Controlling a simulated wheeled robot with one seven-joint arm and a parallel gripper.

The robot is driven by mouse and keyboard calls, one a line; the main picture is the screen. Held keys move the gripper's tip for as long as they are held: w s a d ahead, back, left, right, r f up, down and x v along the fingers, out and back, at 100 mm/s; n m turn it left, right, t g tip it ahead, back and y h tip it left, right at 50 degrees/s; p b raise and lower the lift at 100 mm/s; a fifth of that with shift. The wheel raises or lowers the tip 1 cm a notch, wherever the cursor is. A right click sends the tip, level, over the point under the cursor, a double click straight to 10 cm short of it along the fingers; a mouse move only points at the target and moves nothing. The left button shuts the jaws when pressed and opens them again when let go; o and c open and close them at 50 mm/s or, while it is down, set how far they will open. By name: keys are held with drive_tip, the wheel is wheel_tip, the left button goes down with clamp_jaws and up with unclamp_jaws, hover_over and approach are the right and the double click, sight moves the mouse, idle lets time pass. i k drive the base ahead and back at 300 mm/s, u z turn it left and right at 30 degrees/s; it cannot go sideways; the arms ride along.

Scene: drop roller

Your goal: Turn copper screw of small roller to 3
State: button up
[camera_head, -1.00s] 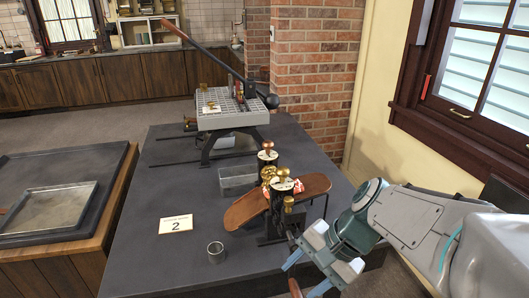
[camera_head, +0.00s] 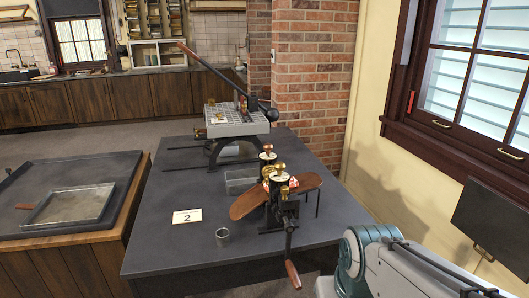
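The small roller (camera_head: 271,220) is a dark machine standing on the grey table, with a brown curved board (camera_head: 247,203) through it. On its top sit two copper-coloured screw knobs, a front one (camera_head: 281,167) and a rear one (camera_head: 267,148), each above a pale dial. The front dial (camera_head: 281,178) has red markings; its numbers are too small to read. A crank with a wooden grip (camera_head: 293,273) hangs from the front side. My arm shows at the lower right, apart from the roller. My gripper is outside the picture.
Behind the roller are a clear tray (camera_head: 238,182) and a larger press (camera_head: 238,122) with a long lever. A wall and window are at right.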

sight(267, 147)
drive_tip(key=z, duration=1.55)
drive_tip(key=i, duration=0.95)
drive_tip(key=u, duration=0.85)
